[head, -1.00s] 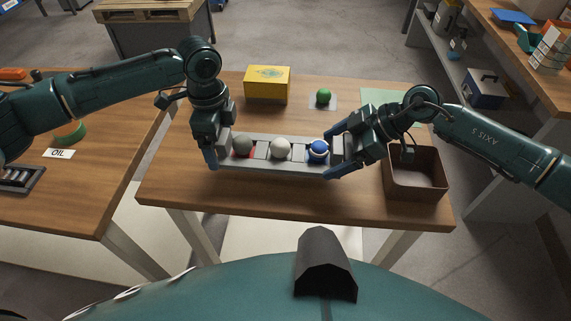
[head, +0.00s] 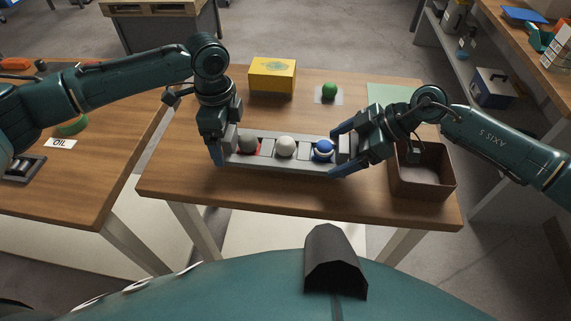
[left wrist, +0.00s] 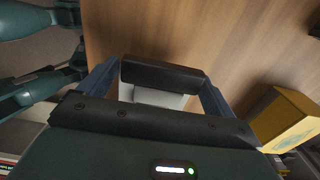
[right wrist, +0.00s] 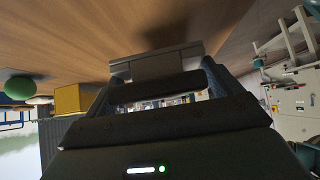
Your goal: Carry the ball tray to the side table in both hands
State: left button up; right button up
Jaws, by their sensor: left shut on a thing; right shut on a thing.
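The grey ball tray (head: 270,164) is over the middle table in the head view. My left gripper (head: 220,148) is shut on the tray's left end. My right gripper (head: 343,153) is shut on its right end. The tray looks level. I cannot tell if its underside touches the wood. In the left wrist view a dark bar (left wrist: 162,75) lies between the fingers.
The middle table (head: 190,178) also bears a yellow box (head: 272,76), a green ball (head: 329,90) on a pale square, a green mat (head: 388,94) and an open brown bin (head: 424,178) at right. A table with an OIL label (head: 61,143) stands left, across a narrow gap.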

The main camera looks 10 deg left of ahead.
pick_arm(q)
jog(key=shift+f+b, duration=1.45)
jog(key=shift+f, duration=0.2)
pick_arm(e)
jog(key=shift+f, duration=1.65)
pick_arm(q)
jog(key=o, duration=1.3)
jog(key=shift+r, duration=0.1)
pick_arm(e)
jog(key=o, duration=1.3)
jog(key=shift+r, duration=0.1)
pick_arm(q)
jog(key=shift+r, duration=0.1)
notch_tip(320, 180, up, 12)
jog(key=shift+f, duration=0.2)
jog(key=shift+r, duration=0.1)
pick_arm(e)
jog(key=shift+d+r, duration=0.2)
jog(key=v, duration=1.1)
jog(key=shift+d+r, duration=0.15)
jog(key=shift+d, duration=0.05)
